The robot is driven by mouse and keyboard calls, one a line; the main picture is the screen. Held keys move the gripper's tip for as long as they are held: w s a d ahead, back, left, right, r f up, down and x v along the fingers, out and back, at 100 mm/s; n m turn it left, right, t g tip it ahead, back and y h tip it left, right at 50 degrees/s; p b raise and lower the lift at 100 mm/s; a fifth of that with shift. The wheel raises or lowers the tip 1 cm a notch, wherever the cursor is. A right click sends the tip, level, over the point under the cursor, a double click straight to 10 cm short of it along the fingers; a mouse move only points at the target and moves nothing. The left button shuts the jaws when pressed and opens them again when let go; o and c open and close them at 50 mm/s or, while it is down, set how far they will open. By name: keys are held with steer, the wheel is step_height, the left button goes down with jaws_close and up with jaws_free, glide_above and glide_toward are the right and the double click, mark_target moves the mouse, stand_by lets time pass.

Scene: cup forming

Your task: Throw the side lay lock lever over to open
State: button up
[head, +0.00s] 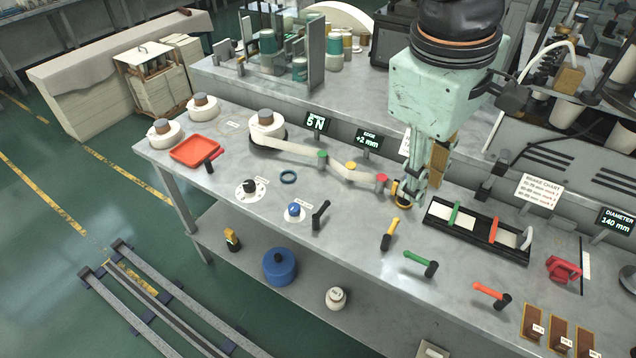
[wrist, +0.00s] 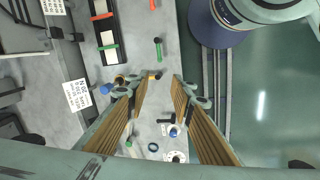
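Several levers stand along the front of the grey bench: a black one (head: 320,213), a yellow one (head: 390,234), a green one (head: 421,263) and an orange one (head: 491,294). I cannot tell from any readable label which is the side lay lock lever. In the wrist view the yellow lever (wrist: 154,76) lies just beyond the gap between my fingertips, with the green lever (wrist: 157,48) farther up and the black lever (wrist: 165,121) lower. My gripper (head: 424,190) is open and empty above the bench, behind the yellow lever. Its brown-padded fingers are spread in the wrist view (wrist: 158,84).
A jointed pale linkage (head: 340,170) with coloured caps runs left of my gripper. A black tray (head: 508,250) with green and red bars lies at right. A blue knob (head: 294,210), a dark ring (head: 288,177) and a red tray (head: 196,150) sit left. Bench surface between levers is clear.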

steer(key=w+n, duration=0.1)
steer(key=n+t+h+p, duration=0.15)
steer(key=n+p, duration=0.85)
steer(key=n, duration=1.1)
glide_above(322, 208)
steer(key=s+a, duration=0.3)
steer(key=a, duration=0.3)
step_height(322, 208, down, 14)
steer(key=r, duration=0.1)
steer(key=shift+s+d+f+h, duration=0.1)
steer(key=shift+s+f+h, duration=0.15)
steer(key=shift+h, duration=0.2)
steer(key=shift+f, duration=0.1)
steer(key=shift+b+x, duration=2)
steer(key=shift+x, duration=4.8)
steer(key=shift+s+d, duration=0.1)
steer(key=shift+c, duration=0.6)
jaws_close()
